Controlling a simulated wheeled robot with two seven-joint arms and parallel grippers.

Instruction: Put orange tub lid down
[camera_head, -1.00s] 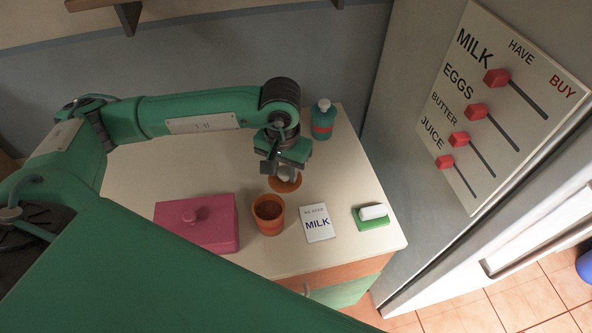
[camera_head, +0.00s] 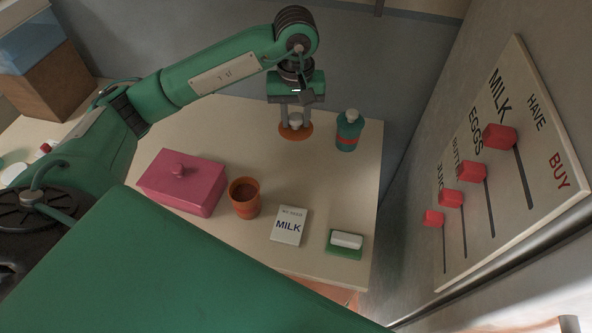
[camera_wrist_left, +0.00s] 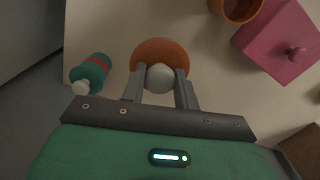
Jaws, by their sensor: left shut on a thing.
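The orange tub lid (camera_head: 296,132) is a round orange disc with a pale knob, near the back of the counter. My left gripper (camera_head: 295,122) is above it, with its fingers around the knob, shut on it. In the left wrist view the lid (camera_wrist_left: 160,50) shows beyond the knob (camera_wrist_left: 160,78), which is between the two fingers (camera_wrist_left: 161,90). Whether the lid touches the counter is hard to tell. The open orange tub (camera_head: 245,198) stands apart from it, nearer the front, with a dark inside. My right gripper is not in view.
A teal bottle (camera_head: 349,131) stands close to the right of the lid. A pink lidded box (camera_head: 183,185), a MILK card (camera_head: 289,226) and a green dish with a white block (camera_head: 345,243) are nearer the front. A slider board (camera_head: 520,170) is at right. Counter left of the lid is clear.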

